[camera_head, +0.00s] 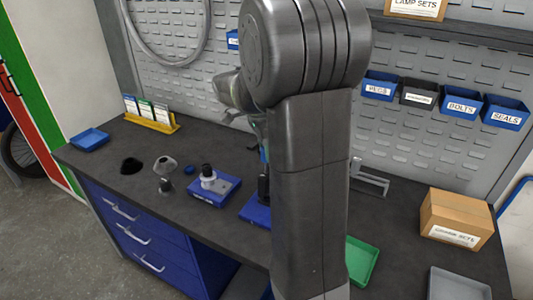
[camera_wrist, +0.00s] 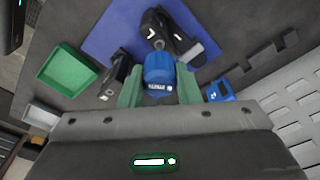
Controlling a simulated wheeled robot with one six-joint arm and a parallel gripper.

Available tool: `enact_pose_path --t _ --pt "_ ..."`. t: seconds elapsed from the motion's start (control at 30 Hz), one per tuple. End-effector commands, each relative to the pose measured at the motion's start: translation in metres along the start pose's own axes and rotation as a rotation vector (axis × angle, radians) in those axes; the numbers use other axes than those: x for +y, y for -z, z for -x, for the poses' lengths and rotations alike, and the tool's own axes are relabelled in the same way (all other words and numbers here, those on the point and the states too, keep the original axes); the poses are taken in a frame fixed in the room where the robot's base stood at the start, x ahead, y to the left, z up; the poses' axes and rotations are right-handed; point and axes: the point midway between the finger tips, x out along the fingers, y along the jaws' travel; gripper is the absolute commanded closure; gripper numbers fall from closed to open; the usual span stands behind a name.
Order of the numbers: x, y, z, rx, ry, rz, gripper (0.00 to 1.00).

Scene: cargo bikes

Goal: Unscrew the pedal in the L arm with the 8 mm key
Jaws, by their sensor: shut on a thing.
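My gripper (camera_wrist: 160,92) shows in the wrist view with green fingers shut on a blue-headed tool (camera_wrist: 159,67). The tool's small white lettering is too blurred to read; it may be the 8 mm key. Just beyond it, a black crank-like part (camera_wrist: 172,34) with a round metal boss lies on a blue mat (camera_wrist: 110,30). I cannot tell whether the tool touches this part, or which part is the pedal. In the head view my arm hides most of the gripper and this spot; only a dark upright part (camera_head: 263,188) on a blue base (camera_head: 256,212) shows.
A second blue base (camera_head: 226,186) with a pale cylinder (camera_head: 208,175) stands left of my arm. Small loose parts lie further left. A green tray (camera_head: 361,262), a cardboard box (camera_head: 456,217) and a metal bracket (camera_head: 369,180) are on the right. The pegboard closes the back.

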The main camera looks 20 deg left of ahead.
Motion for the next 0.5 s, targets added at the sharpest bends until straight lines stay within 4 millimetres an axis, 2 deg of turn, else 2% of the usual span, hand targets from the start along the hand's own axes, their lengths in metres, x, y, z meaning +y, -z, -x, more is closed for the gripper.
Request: enact_pose_path --t 0.27,0.5 --pt "0.0017 -0.0014 -0.0038 -0.004 -0.01 -0.007 1.0" --pt "0.0013 -0.0013 -0.0032 -0.003 -0.038 -0.226 1.0"
